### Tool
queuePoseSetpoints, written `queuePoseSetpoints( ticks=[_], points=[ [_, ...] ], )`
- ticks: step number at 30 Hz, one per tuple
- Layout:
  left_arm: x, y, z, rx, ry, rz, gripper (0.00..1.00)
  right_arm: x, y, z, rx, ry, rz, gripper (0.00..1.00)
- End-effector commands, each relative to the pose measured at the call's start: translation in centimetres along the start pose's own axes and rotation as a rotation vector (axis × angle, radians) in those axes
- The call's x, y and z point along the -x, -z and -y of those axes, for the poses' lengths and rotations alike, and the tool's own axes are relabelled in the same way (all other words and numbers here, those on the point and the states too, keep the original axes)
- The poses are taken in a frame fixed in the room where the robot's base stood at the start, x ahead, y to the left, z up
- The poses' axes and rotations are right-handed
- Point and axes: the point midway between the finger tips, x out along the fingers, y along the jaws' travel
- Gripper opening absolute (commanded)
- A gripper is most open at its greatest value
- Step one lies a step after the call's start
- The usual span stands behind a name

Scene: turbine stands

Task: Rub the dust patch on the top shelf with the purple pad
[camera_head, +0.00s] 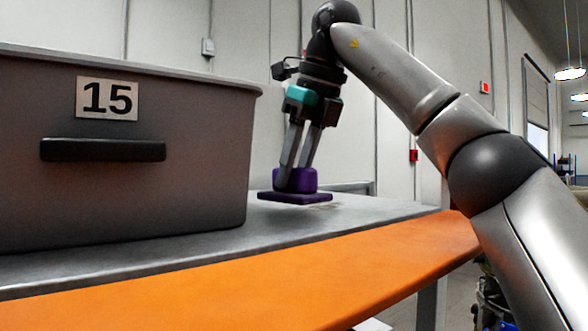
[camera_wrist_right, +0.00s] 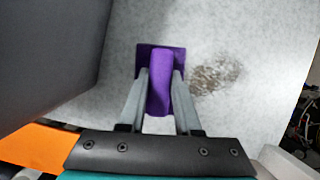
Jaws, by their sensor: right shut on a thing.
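The purple pad (camera_head: 295,196) has a flat base and a raised grip block. My right gripper (camera_head: 297,172) is shut on that block and holds the pad with its base roughly level, just above or at the grey top shelf (camera_head: 365,212); I cannot tell whether it touches. In the right wrist view the pad (camera_wrist_right: 160,75) sits between the fingers (camera_wrist_right: 160,88). The brownish, speckled dust patch (camera_wrist_right: 215,75) lies on the shelf right beside the pad, to its right. In the head view the dust patch (camera_head: 325,206) is only faintly seen. My left gripper is not in view.
A large grey bin (camera_head: 200,170) labelled 15 stands on the shelf to the left of the pad, with a dark handle. An orange front edge (camera_head: 300,285) runs along the shelf. The shelf is clear to the right of the dust. A wall stands behind.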

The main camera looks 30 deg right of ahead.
Motion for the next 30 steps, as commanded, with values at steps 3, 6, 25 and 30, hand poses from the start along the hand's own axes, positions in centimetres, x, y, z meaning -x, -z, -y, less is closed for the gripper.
queuePoseSetpoints(
  ticks=[3, 6, 25, 30],
  points=[
    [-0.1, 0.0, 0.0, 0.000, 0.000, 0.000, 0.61, -0.1, 0.0, 0.0, 0.001, 0.000, 0.001, 0.00],
    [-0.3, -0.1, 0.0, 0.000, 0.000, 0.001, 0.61, -0.3, 0.1, 0.0, 0.001, 0.000, 0.001, 0.00],
    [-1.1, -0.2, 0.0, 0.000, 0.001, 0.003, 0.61, -1.3, 0.6, 0.0, 0.000, 0.000, 0.000, 0.00],
    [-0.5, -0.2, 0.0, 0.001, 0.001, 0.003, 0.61, -1.1, 0.6, 0.8, -0.003, -0.002, -0.001, 0.00]
  ],
)
